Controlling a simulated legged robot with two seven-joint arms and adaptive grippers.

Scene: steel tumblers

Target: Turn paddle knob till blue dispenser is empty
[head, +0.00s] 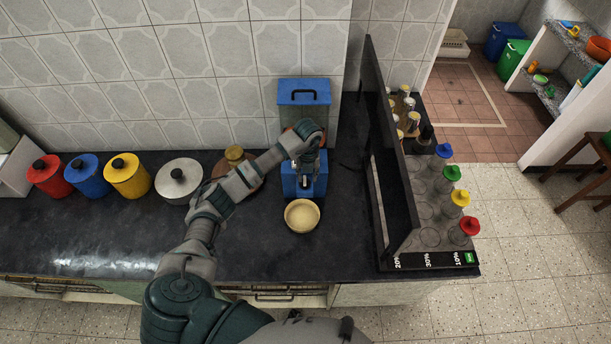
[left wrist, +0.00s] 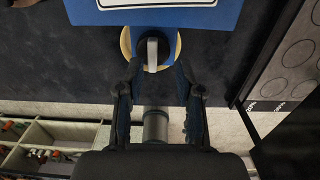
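The blue dispenser (head: 304,92) stands against the tiled wall, with a blue lid with a black handle and a blue base. My left arm hides its middle part. A cream bowl (head: 302,216) sits on the counter in front of the base. In the left wrist view the grey paddle knob (left wrist: 152,52) sticks out from the blue front (left wrist: 100,12), with the bowl's rim (left wrist: 126,45) behind it. My left gripper (left wrist: 158,70) is open, its fingers apart on either side below the knob's end. I cannot tell whether they touch it. My right gripper is not in view.
Red (head: 47,177), blue (head: 88,177) and yellow (head: 127,177) canisters and a silver pot (head: 179,181) stand left on the dark counter. A tall dark panel (head: 390,150) and a rack of colour-capped tumblers (head: 440,235) stand right. The counter's front is clear.

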